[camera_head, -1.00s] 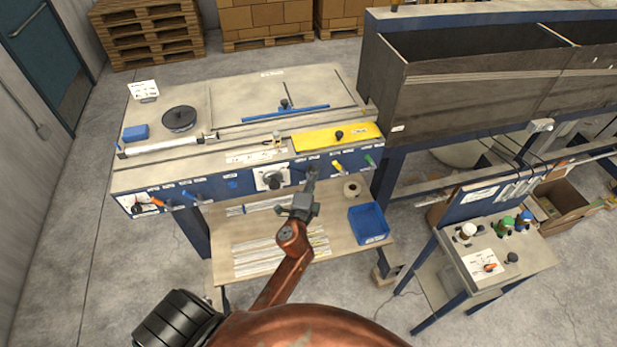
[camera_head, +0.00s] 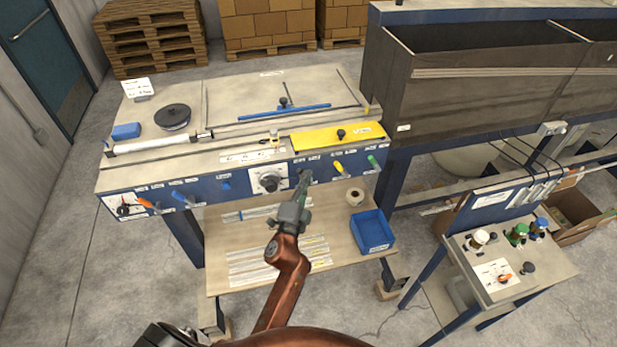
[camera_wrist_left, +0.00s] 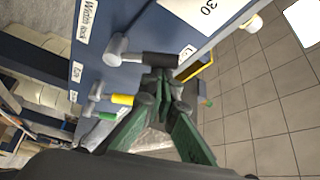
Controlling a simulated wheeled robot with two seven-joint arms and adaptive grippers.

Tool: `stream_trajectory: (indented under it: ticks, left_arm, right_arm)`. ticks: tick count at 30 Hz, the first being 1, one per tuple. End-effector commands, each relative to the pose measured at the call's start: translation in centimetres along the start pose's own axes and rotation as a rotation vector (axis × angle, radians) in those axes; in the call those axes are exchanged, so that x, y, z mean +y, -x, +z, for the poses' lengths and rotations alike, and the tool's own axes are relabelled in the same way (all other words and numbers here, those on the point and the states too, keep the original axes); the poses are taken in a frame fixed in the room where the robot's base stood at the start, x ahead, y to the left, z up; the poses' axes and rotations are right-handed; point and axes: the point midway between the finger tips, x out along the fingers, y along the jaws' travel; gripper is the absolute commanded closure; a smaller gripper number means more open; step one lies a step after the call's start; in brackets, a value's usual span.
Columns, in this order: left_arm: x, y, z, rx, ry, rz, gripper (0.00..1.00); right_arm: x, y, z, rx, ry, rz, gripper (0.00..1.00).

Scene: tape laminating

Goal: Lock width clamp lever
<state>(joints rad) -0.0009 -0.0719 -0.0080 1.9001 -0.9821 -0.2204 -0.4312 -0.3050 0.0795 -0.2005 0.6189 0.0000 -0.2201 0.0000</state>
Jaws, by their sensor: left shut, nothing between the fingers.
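The width clamp lever (camera_wrist_left: 160,59) has a black grip on a grey metal hub. In the left wrist view it sticks out from the blue front panel beside a label reading "Width lock". My left gripper (camera_wrist_left: 168,94) has its dark green fingers shut and empty, with the tips close to the black grip; I cannot tell whether they touch it. In the head view my left gripper (camera_head: 304,178) is at the front panel, right of the white dial (camera_head: 269,180), and hides most of the lever. My right gripper is not in view.
A yellow lever (camera_wrist_left: 122,99) and a green lever (camera_wrist_left: 107,116) stand close by on the same panel. Orange (camera_head: 146,203) and blue (camera_head: 180,197) levers are at its left. Below, a shelf holds a blue bin (camera_head: 372,232) and a tape roll (camera_head: 354,196). A control stand (camera_head: 505,262) is at the right.

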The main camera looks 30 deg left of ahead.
Motion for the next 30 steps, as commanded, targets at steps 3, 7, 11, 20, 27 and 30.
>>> stream_trajectory:
  ticks: [3, 7, 11, 20, 27, 30]
  left_arm:
    - [0.0, 0.1, 0.2, -0.002, -0.001, 0.001, 1.00]
    - [0.1, 0.1, 0.3, -0.003, -0.002, 0.001, 1.00]
    - [0.1, 0.1, 0.4, -0.005, -0.002, 0.001, 1.00]
    - [-0.1, 0.1, 0.4, -0.006, -0.004, 0.001, 1.00]
    - [-3.0, -0.4, -0.6, 0.001, -0.007, -0.004, 1.00]
    - [-5.1, -0.8, -1.3, 0.004, -0.005, -0.006, 1.00]
  right_arm:
    - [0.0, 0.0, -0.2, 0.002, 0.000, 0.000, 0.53]
    - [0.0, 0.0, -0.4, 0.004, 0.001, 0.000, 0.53]
    - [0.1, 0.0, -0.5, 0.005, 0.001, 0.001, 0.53]
    - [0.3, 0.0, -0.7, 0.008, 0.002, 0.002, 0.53]
    - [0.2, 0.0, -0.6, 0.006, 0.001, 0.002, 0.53]
    - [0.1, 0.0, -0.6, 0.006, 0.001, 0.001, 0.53]
